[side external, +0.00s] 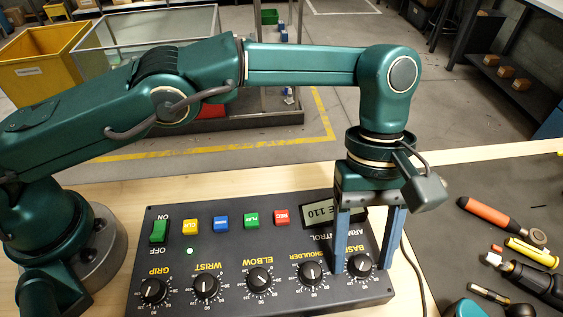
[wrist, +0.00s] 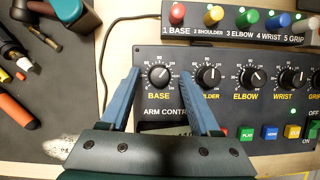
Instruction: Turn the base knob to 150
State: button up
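The base knob (side external: 360,262) is a black dial with a white scale at the right end of the dark control panel (side external: 225,297). In the wrist view the base knob (wrist: 159,75) lies between my two blue fingers, with a gap visible on each side. My gripper (side external: 364,269) points down over it, open, with one finger on each side; the wrist view also shows my gripper (wrist: 160,74) open. The display (side external: 322,213) reads "E 110", partly hidden by a finger. Whether the fingertips reach knob height is hard to tell.
The shoulder knob (side external: 311,273) sits close beside one finger. The elbow, wrist and grip knobs, coloured buttons and a green switch (side external: 158,231) fill the panel. A block of coloured pegs (wrist: 245,20) stands beyond it. Tools lie on a dark mat (side external: 480,180).

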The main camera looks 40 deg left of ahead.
jog(key=shift+n, duration=0.6)
jog(key=shift+s+a+n+t+h, duration=0.1)
jog(key=shift+n+t+h, duration=0.45)
jog(key=shift+n, duration=0.85)
jog(key=shift+a+r+n, duration=0.1)
jog(key=shift+r+n, duration=0.05)
jog(key=shift+n, duration=0.15)
jog(key=w+a+r+n+t, duration=0.1)
jog(key=w+a+r+t, duration=0.1)
jog(key=a+r, duration=0.4)
jog(key=w+a+r+t, duration=0.1)
jog(key=w+a+r, duration=0.2)
jog(key=r, duration=0.5)
jog(key=s+a+r+m+t+y, duration=0.1)
jog(key=s+a+m+t, duration=0.1)
jog(key=a, duration=0.5)
jog(key=s+a+r+m+t, duration=0.2)
jog(key=s+a, duration=0.2)
jog(key=a, duration=0.4)
jog(key=shift+s+r+y, duration=0.2)
jog(key=shift+r+y, duration=0.05)
jog(key=shift+y, duration=0.1)
jog(key=shift+t, duration=0.25)
